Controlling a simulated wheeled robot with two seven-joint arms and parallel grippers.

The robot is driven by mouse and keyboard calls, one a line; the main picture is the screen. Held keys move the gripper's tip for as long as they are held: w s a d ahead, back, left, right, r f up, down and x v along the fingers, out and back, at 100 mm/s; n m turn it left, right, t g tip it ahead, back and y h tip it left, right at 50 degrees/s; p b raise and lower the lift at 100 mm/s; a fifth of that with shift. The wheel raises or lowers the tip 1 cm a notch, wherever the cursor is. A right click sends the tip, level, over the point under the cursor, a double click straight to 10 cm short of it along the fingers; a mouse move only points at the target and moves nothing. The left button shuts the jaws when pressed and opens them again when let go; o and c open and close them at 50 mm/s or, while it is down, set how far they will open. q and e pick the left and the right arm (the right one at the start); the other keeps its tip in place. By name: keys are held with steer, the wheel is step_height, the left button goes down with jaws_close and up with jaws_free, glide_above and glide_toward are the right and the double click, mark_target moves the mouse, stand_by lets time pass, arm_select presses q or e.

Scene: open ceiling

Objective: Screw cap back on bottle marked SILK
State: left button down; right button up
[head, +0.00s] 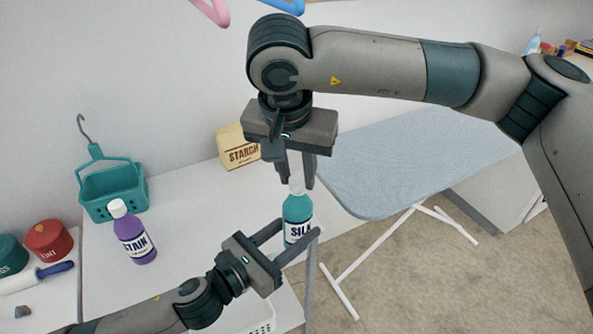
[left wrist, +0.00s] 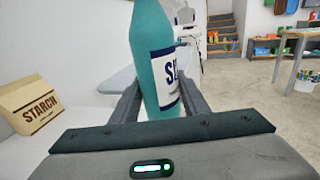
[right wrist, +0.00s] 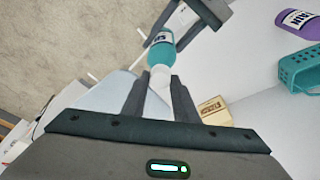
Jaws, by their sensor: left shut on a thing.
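The teal SILK bottle (head: 297,212) stands upright with its label facing out. My left gripper (head: 298,238) is shut on its body, which also fills the middle of the left wrist view (left wrist: 152,60). A white cap (head: 296,186) shows at the bottle's top, between the fingertips of my right gripper (head: 297,180), which points down from above. The right wrist view shows the white cap (right wrist: 160,72) in line with the bottle (right wrist: 161,48). I cannot tell whether the right fingers press on the cap or how it sits on the neck.
A purple STAIN bottle (head: 133,235), a teal caddy (head: 113,190) and a STARCH box (head: 238,148) stand on the white table (head: 185,200). A blue ironing board (head: 410,160) is at the right. Red and teal lidded containers are at far left. A white basket (head: 250,322) lies below.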

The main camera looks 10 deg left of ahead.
steer(key=o, duration=1.1)
steer(key=shift+r, duration=0.15)
steer(key=shift+r, duration=2.15)
steer(key=o, duration=0.5)
steer(key=shift+o, duration=0.2)
steer(key=shift+r, duration=0.1)
